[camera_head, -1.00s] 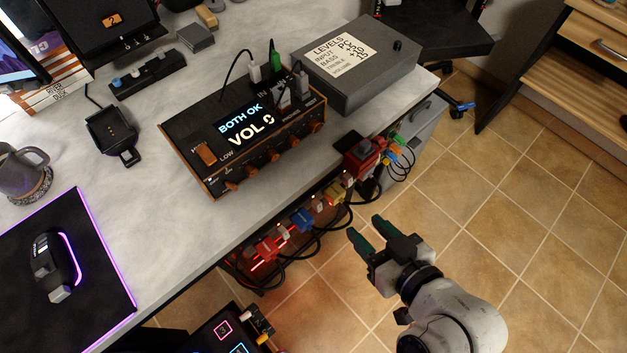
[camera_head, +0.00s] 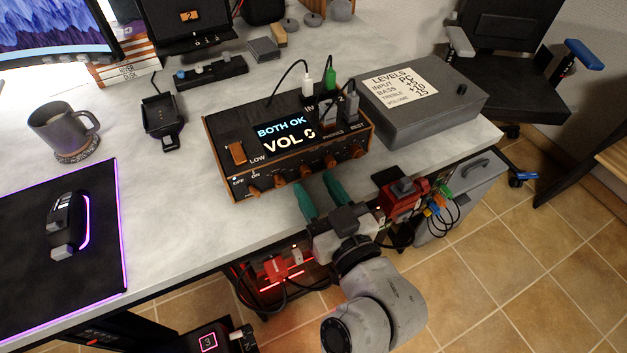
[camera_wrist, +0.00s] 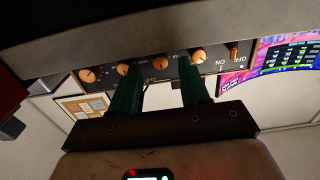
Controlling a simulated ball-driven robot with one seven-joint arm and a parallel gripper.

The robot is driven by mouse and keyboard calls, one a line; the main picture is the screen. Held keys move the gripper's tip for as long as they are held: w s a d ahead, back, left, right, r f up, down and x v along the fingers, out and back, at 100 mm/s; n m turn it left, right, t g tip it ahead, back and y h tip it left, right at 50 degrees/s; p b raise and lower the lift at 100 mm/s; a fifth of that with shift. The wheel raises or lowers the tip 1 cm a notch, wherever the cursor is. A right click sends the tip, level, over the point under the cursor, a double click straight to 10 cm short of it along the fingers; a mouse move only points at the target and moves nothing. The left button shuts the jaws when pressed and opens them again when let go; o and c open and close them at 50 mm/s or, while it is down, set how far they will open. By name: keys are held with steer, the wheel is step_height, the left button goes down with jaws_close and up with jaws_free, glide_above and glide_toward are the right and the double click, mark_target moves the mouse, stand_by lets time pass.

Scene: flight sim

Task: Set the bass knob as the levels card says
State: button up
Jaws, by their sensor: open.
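The dark amplifier box (camera_head: 215,150) with wooden trim stands at the desk's front edge. Its display (camera_head: 285,133) reads "BOTH OK" and "VOL" with a blurred digit. Several orange knobs (camera_head: 306,172) line its front; their small labels are mostly unreadable, so I cannot tell which is bass. My gripper (camera_head: 318,188) is open in front of the knobs. In the wrist view, one knob (camera_wrist: 160,63) shows between the green fingertips, seemingly ungripped.
The card lies on a grey box (camera_head: 440,118) right of the amplifier. Plugs rise from the amplifier's top. Coloured plugs (camera_head: 402,195) and cables hang below the desk edge near my arm. A mug (camera_head: 62,130) and mouse (camera_head: 66,225) stand left.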

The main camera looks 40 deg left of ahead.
steer(key=shift+x, duration=1)
jaws_close()
